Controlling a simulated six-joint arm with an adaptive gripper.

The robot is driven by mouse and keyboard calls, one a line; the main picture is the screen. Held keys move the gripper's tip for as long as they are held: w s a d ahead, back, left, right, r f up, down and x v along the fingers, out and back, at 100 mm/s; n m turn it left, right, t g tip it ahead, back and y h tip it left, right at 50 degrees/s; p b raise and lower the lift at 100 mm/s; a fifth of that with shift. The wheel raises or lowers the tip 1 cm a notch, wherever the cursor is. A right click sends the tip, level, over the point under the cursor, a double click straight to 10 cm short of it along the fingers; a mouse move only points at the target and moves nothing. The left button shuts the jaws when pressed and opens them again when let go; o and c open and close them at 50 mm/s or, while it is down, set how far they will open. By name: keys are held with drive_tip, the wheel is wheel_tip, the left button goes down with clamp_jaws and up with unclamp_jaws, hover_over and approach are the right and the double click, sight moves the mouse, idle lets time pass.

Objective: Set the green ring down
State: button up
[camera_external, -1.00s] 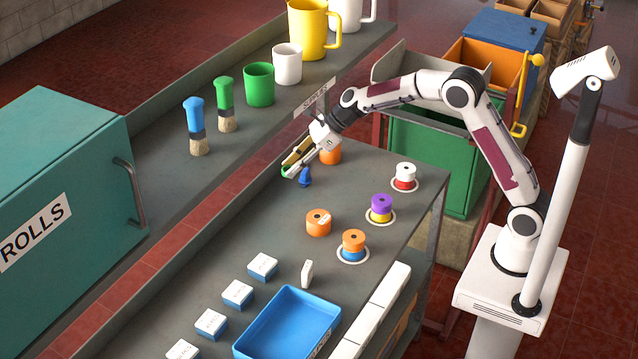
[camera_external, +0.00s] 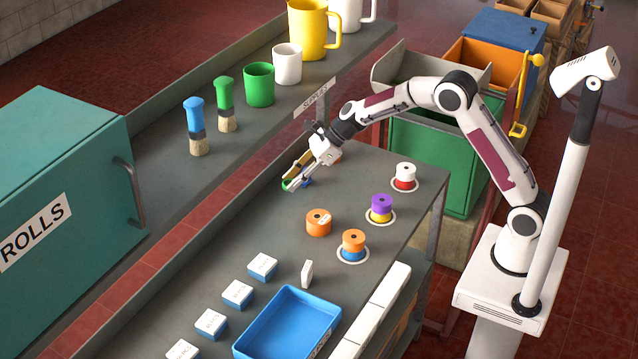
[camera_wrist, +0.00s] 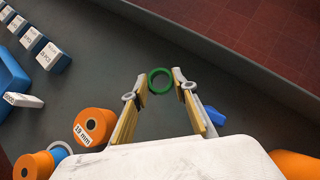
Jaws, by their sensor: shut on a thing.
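The green ring (camera_wrist: 160,92) is held between the fingertips of my gripper (camera_wrist: 160,80) in the wrist view. My gripper is shut on it, with one fingertip at each side of the ring. In the external view my gripper (camera_external: 290,186) points down to the left, low over the far end of the grey bench. Only a small green part of the ring (camera_external: 286,183) shows there. I cannot tell whether the ring touches the bench top.
A small blue object (camera_wrist: 213,115) lies close to the right finger. An orange roll (camera_wrist: 96,126) marked 19 mm stands to the left. Stacked spools (camera_external: 381,205) stand on white circles. A blue tray (camera_external: 262,325) is at the near end. Bench surface ahead of the fingertips is clear.

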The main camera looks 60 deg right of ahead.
drive_tip(key=shift+f, duration=0.7)
drive_tip(key=shift+f, duration=1.9)
drive_tip(key=shift+f, duration=0.1)
drive_tip(key=o, duration=0.7)
drive_tip(key=shift+o, duration=0.2)
drive_tip(key=shift+v, duration=1.2)
drive_tip(key=v, duration=0.9)
drive_tip(key=shift+s+r, duration=0.2)
drive_tip(key=shift+r, duration=0.15)
